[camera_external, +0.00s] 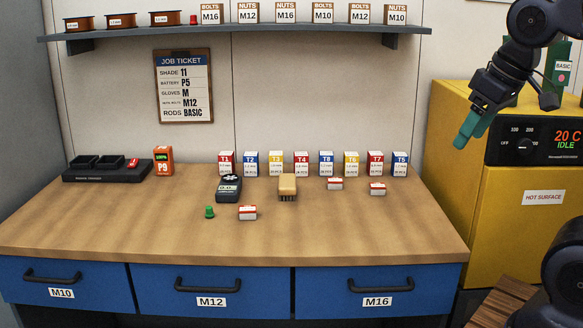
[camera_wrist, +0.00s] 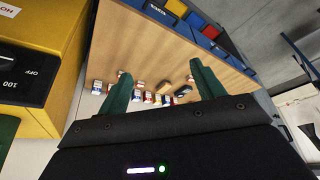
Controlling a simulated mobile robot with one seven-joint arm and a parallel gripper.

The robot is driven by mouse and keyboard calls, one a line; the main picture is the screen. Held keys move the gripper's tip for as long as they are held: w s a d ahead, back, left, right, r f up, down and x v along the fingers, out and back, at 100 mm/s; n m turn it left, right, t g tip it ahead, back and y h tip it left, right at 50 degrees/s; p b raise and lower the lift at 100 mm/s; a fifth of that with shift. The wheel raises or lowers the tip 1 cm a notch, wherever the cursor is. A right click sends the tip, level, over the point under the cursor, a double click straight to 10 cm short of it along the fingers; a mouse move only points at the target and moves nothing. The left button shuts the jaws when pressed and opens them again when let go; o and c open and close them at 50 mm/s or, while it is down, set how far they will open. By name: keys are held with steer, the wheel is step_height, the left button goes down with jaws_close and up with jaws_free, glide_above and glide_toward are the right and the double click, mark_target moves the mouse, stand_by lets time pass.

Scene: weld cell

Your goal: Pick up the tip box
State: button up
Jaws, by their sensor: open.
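Several small upright boxes with T-number labels stand in a row at the back of the bench, from the red T1 box (camera_external: 226,162) to the blue T5 box (camera_external: 400,163). Which one is the tip box I cannot tell. Flat red-and-white boxes lie in front: one near the front (camera_external: 247,213), one by the row (camera_external: 335,184), one farther right (camera_external: 377,189). My gripper (camera_external: 467,134), with green fingers, is open and empty, high at the right, away from the boxes. In the wrist view the boxes show small beyond and between the fingers (camera_wrist: 163,88).
A yellow oven (camera_external: 460,180) marked hot surface stands right of the bench, near my arm.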

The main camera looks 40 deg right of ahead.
steer(key=n+g+h, duration=0.2)
steer(key=n+h, duration=0.1)
steer(key=n, duration=2.4)
glide_above(378, 185)
steer(key=s+a, duration=0.1)
steer(key=a, duration=0.1)
steer(key=f, duration=2.4)
steer(key=shift+s+a+f, duration=0.1)
steer(key=shift+s+a, duration=0.05)
steer(key=shift+s, duration=0.05)
steer(key=shift+d+x, duration=0.15)
steer(key=shift+x, duration=1.15)
steer(key=shift+d+x, duration=0.2)
steer(key=shift+x, duration=1.1)
steer(key=shift+m+t, duration=0.3)
steer(key=c, duration=1.1)
